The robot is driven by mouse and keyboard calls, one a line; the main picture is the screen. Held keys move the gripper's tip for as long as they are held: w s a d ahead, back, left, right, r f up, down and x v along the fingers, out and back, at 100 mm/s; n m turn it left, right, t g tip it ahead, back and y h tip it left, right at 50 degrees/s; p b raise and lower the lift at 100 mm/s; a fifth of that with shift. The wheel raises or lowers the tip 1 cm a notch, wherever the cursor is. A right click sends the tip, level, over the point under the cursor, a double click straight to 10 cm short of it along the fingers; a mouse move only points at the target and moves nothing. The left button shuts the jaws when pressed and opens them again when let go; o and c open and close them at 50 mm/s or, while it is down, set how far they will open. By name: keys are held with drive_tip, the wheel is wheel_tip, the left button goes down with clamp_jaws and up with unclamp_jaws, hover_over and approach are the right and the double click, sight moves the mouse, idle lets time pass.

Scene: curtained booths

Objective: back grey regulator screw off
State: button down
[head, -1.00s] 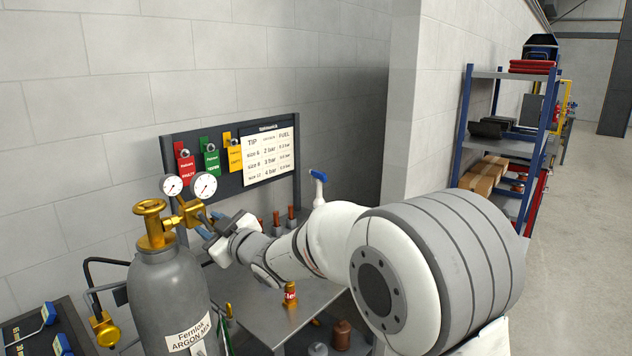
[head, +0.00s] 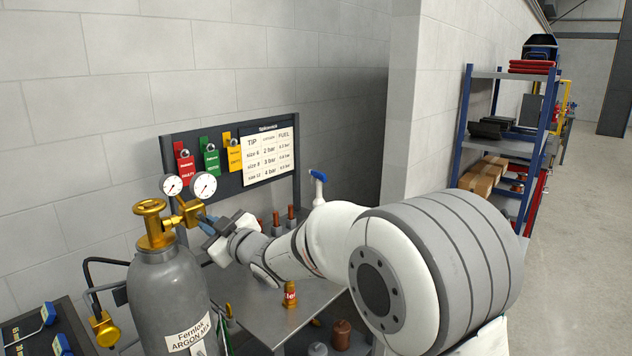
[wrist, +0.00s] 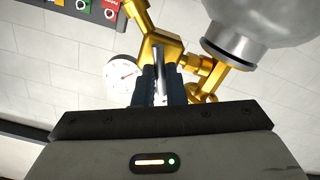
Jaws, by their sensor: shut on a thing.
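The grey cylinder (head: 165,285), labelled Fernlox Argon Mix, stands at the left in the head view. A brass regulator (head: 188,212) with two white round gauges (head: 204,186) is fitted at its top, and also shows in the wrist view (wrist: 154,46). A silver adjusting screw (wrist: 160,78) sticks out of the regulator toward me. My gripper (head: 206,222) is beside the regulator, on its right. In the wrist view its blue-grey fingers (wrist: 160,92) are shut on the screw, one on each side. The part of the screw deep between the fingers is hidden.
A brass handwheel (head: 150,208) tops the cylinder close left of the regulator. Behind stands a board (head: 225,195) with red, green and yellow tags and a pressure chart. A grey bench (head: 262,318) below holds small fittings. Blue shelving (head: 465,130) stands at the right.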

drive_tip(key=shift+n+b, duration=1.8)
drive_tip(key=shift+b, duration=0.65)
drive_tip(key=shift+n+b, duration=1.8)
drive_tip(key=shift+b, duration=0.4)
